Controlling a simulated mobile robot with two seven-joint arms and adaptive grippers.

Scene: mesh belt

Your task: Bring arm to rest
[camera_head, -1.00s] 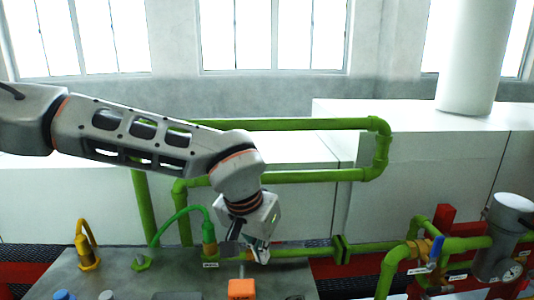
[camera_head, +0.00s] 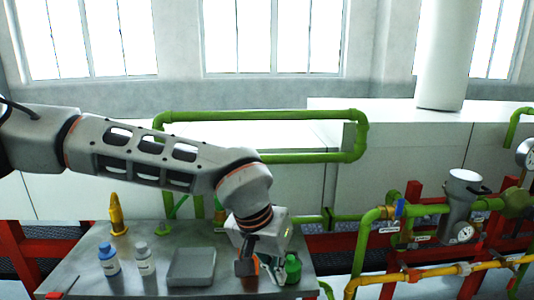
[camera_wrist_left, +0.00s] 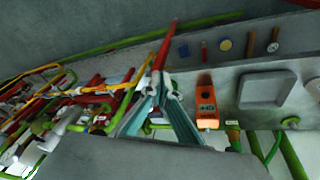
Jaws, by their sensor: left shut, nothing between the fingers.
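My left arm reaches in from the left in the head view and bends down to my left gripper (camera_head: 262,262), low over the right part of the grey metal table (camera_head: 145,238). In the left wrist view the teal fingers of that gripper (camera_wrist_left: 160,84) run together at the tips, shut and empty. An orange meter (camera_wrist_left: 207,104) lies beside the fingers, apart from them; in the head view it is mostly hidden by the gripper. A thin red bar shows beyond the fingertips. My right gripper is not in view.
On the table are a grey tray (camera_head: 191,267), a blue-capped bottle (camera_head: 108,260), a white bottle (camera_head: 145,259), a yellow fitting (camera_head: 117,215) and a green bottle (camera_head: 292,269). Green pipes (camera_head: 262,115) stand behind. Valves and a gauge (camera_head: 463,232) on red frames lie to the right.

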